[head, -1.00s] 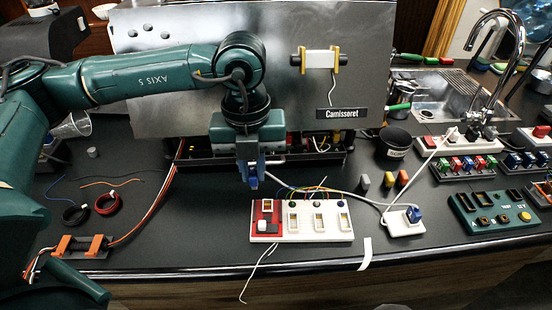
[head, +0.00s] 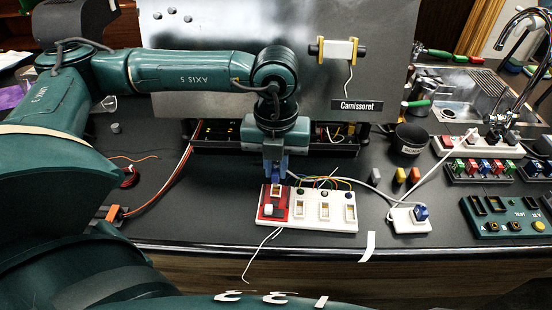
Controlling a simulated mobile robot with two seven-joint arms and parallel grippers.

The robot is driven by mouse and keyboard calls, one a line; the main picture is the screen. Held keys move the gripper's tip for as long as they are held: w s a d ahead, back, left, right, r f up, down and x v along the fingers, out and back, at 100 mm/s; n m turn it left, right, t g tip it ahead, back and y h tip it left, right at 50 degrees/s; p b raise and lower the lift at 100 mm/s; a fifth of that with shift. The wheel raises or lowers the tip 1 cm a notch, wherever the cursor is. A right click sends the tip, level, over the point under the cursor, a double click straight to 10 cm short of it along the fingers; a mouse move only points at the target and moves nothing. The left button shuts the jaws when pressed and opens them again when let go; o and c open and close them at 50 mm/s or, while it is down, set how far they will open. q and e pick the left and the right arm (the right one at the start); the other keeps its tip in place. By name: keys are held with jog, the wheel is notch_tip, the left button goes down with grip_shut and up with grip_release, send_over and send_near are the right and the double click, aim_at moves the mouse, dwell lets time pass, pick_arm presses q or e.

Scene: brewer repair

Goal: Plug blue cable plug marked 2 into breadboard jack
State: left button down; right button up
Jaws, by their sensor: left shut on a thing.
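My left gripper (head: 276,174) points down and is shut on a blue plug (head: 278,185). The plug is at the upper part of the red section (head: 265,212) of the white breadboard (head: 325,224), over the jack there. I cannot tell whether its tip is inside the jack or just above it. The mark on the plug is not readable. My right gripper is not in view.
Another blue plug (head: 421,212) sits in a small white block (head: 404,224) to the right. The metal brewer panel (head: 230,25) stands behind my left arm. A green test box (head: 500,225) and plug racks stand at the right. Thin wires run behind the breadboard.

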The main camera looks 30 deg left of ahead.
pick_arm(q)
notch_tip(320, 180, down, 2)
jog(key=shift+f+b, duration=0.1)
jog(key=shift+b, duration=0.25)
jog(key=shift+f+b, duration=0.1)
jog(key=shift+b, duration=0.2)
dwell(0.5)
jog(key=shift+b, duration=0.4)
dwell(0.5)
jog(key=shift+f+b, duration=0.65)
jog(key=shift+b, duration=0.35)
dwell(0.6)
dwell(0.3)
jog(key=shift+f, duration=0.1)
